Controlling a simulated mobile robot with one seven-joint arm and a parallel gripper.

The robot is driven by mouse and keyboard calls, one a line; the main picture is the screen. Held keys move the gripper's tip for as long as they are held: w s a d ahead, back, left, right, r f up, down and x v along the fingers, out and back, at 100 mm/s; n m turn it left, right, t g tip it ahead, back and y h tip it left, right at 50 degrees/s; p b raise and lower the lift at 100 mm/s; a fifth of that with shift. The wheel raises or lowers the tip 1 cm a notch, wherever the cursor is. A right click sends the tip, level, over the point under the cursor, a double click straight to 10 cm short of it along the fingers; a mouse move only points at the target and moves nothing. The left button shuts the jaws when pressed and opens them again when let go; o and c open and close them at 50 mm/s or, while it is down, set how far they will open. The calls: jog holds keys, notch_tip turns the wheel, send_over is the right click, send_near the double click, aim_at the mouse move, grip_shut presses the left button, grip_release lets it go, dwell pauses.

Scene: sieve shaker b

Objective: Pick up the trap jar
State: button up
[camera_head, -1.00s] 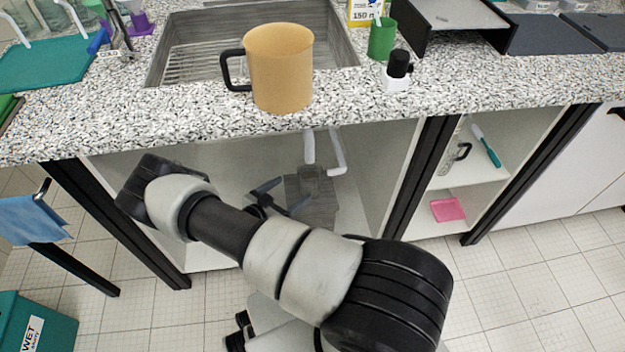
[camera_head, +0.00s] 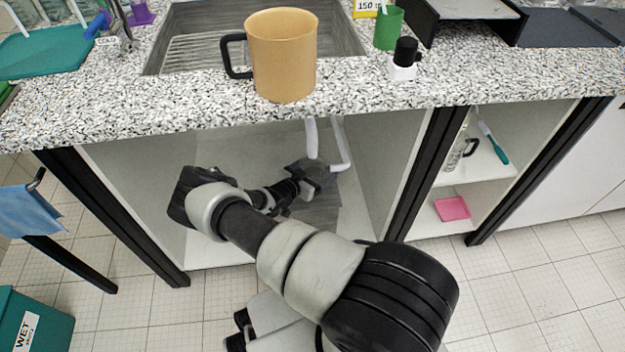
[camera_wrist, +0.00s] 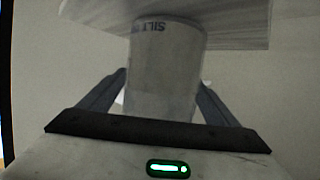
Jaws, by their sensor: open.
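The trap jar (camera_wrist: 165,55) is a pale grey cylinder with dark lettering that reads upside down as "SILT". It fills the middle of the wrist view, between the two fingers of my gripper (camera_wrist: 162,85). The fingers are spread, one on each side of the jar; I cannot tell whether either touches it. In the head view my gripper (camera_head: 306,178) is inside the open cabinet under the sink, below the white drain pipes. There the jar is hard to make out among the dark fingers.
White drain pipes (camera_head: 338,143) hang close above my gripper. A grey board (camera_head: 322,217) lies in the cabinet. The counter (camera_head: 200,118) overhangs, with a tan mug (camera_head: 284,55) near its edge. A black post (camera_head: 425,165) bounds the opening on the right.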

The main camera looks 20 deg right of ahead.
jog(key=shift+w+d, duration=0.15)
jog(key=shift+d, duration=0.1)
jog(key=c, duration=1.5)
jog(key=shift+o, duration=0.2)
jog(key=shift+r, duration=0.15)
jog(key=shift+r+p, duration=0.4)
jog(key=shift+r, duration=0.25)
jog(key=s+a+p, duration=0.1)
jog(key=s+a, duration=0.3)
jog(key=a, duration=0.4)
jog(key=s+a+p, duration=0.1)
jog(key=s+a, duration=0.3)
jog(key=a, duration=0.3)
jog(key=shift+s+a, duration=0.35)
jog(key=shift+a, duration=0.05)
